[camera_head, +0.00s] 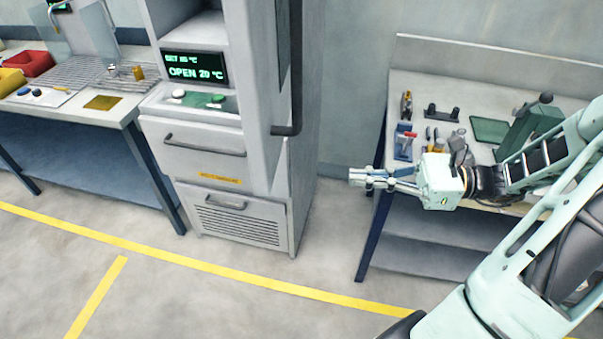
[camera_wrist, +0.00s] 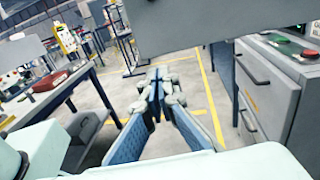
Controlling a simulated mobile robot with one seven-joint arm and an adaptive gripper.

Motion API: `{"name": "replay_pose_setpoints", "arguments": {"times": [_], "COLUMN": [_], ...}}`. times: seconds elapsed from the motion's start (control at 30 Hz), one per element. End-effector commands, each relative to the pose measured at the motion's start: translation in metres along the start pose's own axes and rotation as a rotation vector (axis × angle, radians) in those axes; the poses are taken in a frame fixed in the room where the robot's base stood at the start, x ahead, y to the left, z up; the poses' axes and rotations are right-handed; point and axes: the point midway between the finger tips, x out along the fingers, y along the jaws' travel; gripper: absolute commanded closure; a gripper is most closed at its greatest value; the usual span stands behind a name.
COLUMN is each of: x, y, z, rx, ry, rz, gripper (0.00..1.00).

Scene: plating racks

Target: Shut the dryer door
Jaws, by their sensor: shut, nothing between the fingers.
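The dryer (camera_head: 180,95) is a tall grey cabinet left of centre in the head view. Its display (camera_head: 195,67) reads OPEN 20 °C. The dryer door (camera_head: 252,90) stands swung out from the cabinet, with a dark vertical bar handle (camera_head: 291,85) on its right side. My gripper (camera_head: 354,179) is right of the door and handle, apart from them, pointing left. Its fingers are together and empty. In the wrist view, the fingertips (camera_wrist: 157,82) meet below a grey panel (camera_wrist: 215,20) that looks like the door's lower part. The door's top is out of view.
A bench (camera_head: 500,80) with tools and a green machine (camera_head: 530,130) stands at the right, under my arm. Another bench (camera_head: 75,108) with red and yellow trays is at the left. Drawers (camera_head: 205,147) sit below the dryer's display. The floor in front is clear, with yellow lines.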

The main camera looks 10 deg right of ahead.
Motion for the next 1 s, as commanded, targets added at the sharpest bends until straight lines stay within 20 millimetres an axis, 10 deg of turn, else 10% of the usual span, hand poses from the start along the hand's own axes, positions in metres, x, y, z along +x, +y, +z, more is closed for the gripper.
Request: {"name": "replay_pose_setpoints", "arguments": {"times": [0.27, 1.0], "x": [0.015, 0.137], "y": [0.0, -0.002], "z": [0.011, 0.015], "rx": [0.011, 0.009], "ry": [-0.05, -0.045], "rz": [-0.015, -0.014], "gripper": [1.0, 1.0]}}
